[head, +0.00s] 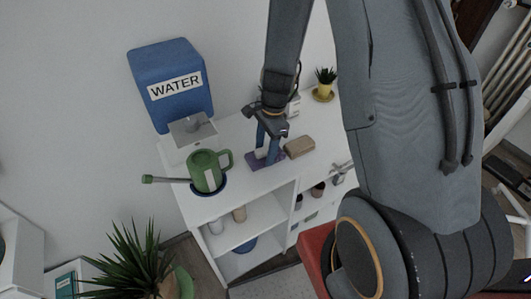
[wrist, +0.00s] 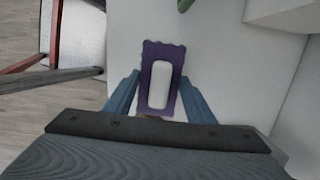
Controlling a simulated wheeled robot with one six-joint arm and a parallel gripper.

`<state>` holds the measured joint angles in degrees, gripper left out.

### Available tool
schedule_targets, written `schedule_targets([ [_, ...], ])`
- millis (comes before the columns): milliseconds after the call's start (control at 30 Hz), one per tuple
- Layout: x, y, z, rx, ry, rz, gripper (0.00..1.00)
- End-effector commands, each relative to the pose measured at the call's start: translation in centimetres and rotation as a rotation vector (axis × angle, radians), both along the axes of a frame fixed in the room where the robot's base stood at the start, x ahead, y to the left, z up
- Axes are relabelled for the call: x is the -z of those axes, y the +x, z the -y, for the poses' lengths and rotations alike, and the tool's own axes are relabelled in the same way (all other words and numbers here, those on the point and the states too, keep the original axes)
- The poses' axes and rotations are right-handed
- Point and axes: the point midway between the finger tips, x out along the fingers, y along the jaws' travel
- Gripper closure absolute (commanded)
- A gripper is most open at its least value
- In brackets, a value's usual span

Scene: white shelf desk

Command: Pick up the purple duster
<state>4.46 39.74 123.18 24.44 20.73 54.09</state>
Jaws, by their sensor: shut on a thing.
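The purple duster (head: 252,164) has a flat purple base with scalloped edges and a white block on top. It is on the white shelf desk (head: 225,190), in front of the tan block. In the wrist view the duster (wrist: 152,52) sits between the two blue fingers of my gripper (wrist: 158,95). In the head view my gripper (head: 266,145) points down over the duster, with its fingers at the white block. It is shut on the duster. The fingers hide part of it, and I cannot tell whether its base is clear of the desk top.
A tan block (head: 299,147) lies just right of the duster. A green watering can (head: 206,171) stands to the left, before a blue water tank (head: 170,82) with a white dispenser. A small potted plant (head: 325,84) is at the back right. The desk's front edge is close.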

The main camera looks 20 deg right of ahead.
Motion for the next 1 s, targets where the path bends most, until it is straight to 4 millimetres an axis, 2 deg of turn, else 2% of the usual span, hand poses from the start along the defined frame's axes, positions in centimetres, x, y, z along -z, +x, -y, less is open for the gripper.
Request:
schedule_targets([
  [500,-7.2,0.1,0.0,0.000,-0.001,0.003,0.72],
  [700,-8.4,0.0,0.0,0.000,-0.001,0.000,0.72],
  [967,-8.6,0.0,0.0,0.000,-0.001,0.000,0.72],
  [1000,-8.6,0.0,0.0,0.000,-0.001,0.000,0.52],
])
